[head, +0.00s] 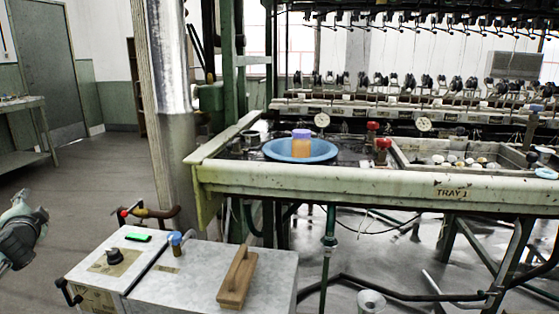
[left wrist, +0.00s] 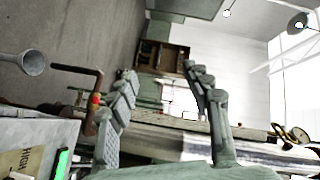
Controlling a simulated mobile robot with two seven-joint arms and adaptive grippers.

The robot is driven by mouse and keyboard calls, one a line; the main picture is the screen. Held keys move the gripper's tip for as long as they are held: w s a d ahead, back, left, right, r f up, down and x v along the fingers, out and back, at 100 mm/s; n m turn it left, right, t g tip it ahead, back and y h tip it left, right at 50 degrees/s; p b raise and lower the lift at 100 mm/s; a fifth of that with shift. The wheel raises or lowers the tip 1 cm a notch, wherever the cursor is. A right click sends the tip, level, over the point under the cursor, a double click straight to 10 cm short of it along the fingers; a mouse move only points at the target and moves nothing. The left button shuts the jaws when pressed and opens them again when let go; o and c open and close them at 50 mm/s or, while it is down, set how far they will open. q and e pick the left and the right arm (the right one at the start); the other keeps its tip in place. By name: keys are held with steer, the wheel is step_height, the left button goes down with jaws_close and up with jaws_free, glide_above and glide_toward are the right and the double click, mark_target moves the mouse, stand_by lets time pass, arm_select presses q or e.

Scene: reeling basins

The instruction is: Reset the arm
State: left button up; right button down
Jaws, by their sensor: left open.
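My left gripper (head: 28,208) shows at the far left edge of the head view, in the air over the floor and left of the grey metal box. Only part of it and its wrist is in the picture. In the left wrist view, the two ribbed grey fingers of this gripper (left wrist: 160,74) stand wide apart with nothing between them. They touch nothing that I can make out. My right gripper and right arm are in neither view.
A post (head: 168,110) rises left of the bench. The floor at left (head: 95,190) is clear.

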arm_select(q)
steer(key=s+a+f+n+g, duration=0.2)
steer(key=s+f+n+g, duration=0.3)
steer(key=s+f+g, duration=0.55)
steer(key=s+d+f+m+t+h, duration=0.1)
steer(key=s+d+f+h, duration=0.15)
steer(key=d+f, duration=0.7)
steer(key=s+d+f+t+h, duration=0.1)
steer(key=s+d+f+h, duration=0.15)
steer(key=d+f, duration=0.7)
steer(key=s+d+f+h, duration=0.2)
steer(key=s+d+f, duration=0.3)
steer(key=s+d, duration=0.3)
steer(key=s+d+f+g+h, duration=0.1)
steer(key=s+d+f+h, duration=0.1)
steer(key=s+d+f, duration=0.3)
steer(key=s+d, duration=0.4)
steer(key=d, duration=0.6)
steer(key=shift+d+h, duration=0.25)
steer(key=shift+h, duration=0.05)
steer(key=shift+s, duration=0.1)
